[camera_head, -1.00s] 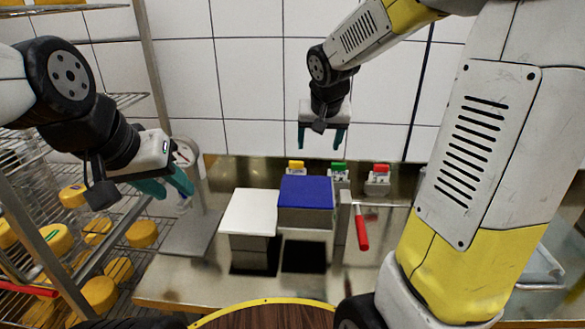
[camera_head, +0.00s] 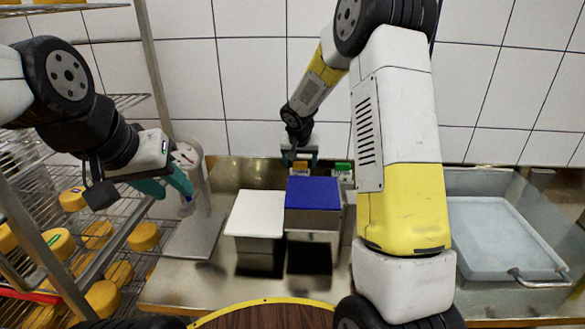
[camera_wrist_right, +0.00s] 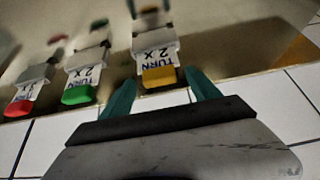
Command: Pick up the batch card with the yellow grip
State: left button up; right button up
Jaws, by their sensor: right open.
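The batch card with the yellow grip (camera_wrist_right: 159,76) stands in a holder at the back of the bench, its white face reading "TURN 2 x". In the head view its yellow grip (camera_head: 300,167) shows just below my right gripper (camera_head: 300,160). In the right wrist view the open fingers of that gripper (camera_wrist_right: 160,80) are on either side of the yellow grip, with gaps visible. The green-grip card (camera_wrist_right: 78,94) and the red-grip card (camera_wrist_right: 19,106) stand beside it.
A blue-topped block (camera_head: 314,193) and a white-topped block (camera_head: 256,213) stand in front of the cards. A scale (camera_head: 195,235) and a rack of cheeses (camera_head: 98,235) are at left. A metal basin (camera_head: 500,240) is at right. The tiled wall is close behind.

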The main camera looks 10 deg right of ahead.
jog(key=shift+x, duration=0.9)
jog(key=shift+c, duration=0.4)
jog(key=shift+r, duration=0.1)
jog(key=c, duration=1)
